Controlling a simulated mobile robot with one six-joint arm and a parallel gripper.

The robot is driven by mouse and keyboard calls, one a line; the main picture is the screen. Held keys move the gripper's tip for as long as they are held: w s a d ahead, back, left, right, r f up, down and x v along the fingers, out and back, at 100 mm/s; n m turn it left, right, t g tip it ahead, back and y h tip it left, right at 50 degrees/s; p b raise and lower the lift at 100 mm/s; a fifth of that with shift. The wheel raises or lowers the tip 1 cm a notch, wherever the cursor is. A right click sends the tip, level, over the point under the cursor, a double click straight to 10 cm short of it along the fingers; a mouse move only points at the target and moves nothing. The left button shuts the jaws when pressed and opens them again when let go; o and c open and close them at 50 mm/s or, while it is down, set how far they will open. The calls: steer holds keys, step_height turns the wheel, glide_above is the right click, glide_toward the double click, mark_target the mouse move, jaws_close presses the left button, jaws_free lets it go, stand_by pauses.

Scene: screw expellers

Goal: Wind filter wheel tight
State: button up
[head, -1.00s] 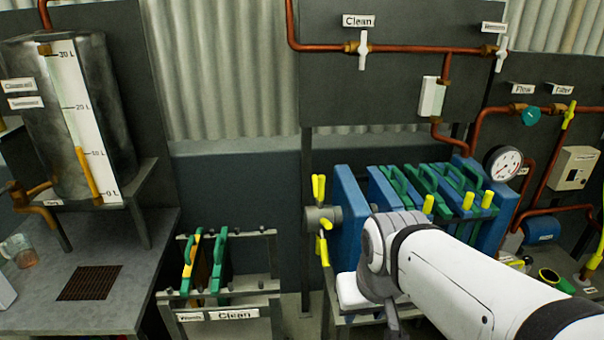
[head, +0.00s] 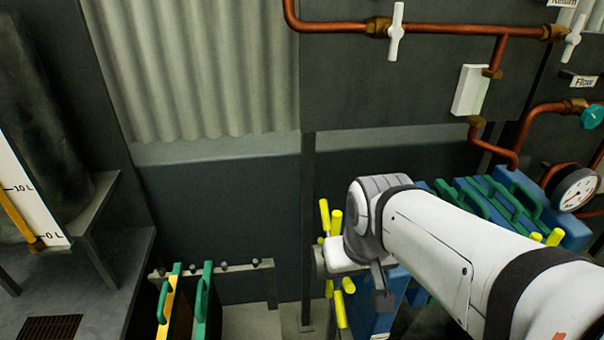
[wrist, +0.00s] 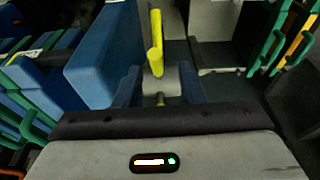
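The filter wheel (head: 336,222) has yellow handles around a grey hub. It sits at the left end of the blue filter press (head: 372,318), and my white arm partly covers it in the head view. In the wrist view a yellow wheel handle (wrist: 156,60) stands upright straight ahead of my gripper (wrist: 160,88). Two bluish fingers show apart, one on each side of the handle's base and the grey hub. I cannot tell whether they touch the wheel.
Green-handled filter plates (head: 500,198) stand in the press at right. A rack (head: 240,266) holding green and yellow plates stands left of the wheel. Copper pipes (head: 470,30) and a pressure gauge (head: 575,189) are behind and right. Between rack and wheel is open space.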

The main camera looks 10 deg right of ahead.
steer(key=shift+w+d, duration=0.1)
steer(key=shift+d, duration=0.05)
steer(key=shift+o, duration=0.4)
steer(key=shift+r, duration=0.1)
step_height(320, 180, up, 5)
steer(key=n+g+p, duration=0.3)
steer(key=p, duration=0.5)
glide_above(336, 228)
steer(key=shift+d, duration=0.15)
steer(key=shift+w+p, duration=0.25)
steer(key=shift+p, duration=0.05)
steer(key=shift+w+f, duration=0.15)
steer(key=shift+f, duration=0.15)
step_height(336, 228, down, 8)
steer(key=shift+r+p, duration=0.15)
steer(key=shift+p, duration=0.3)
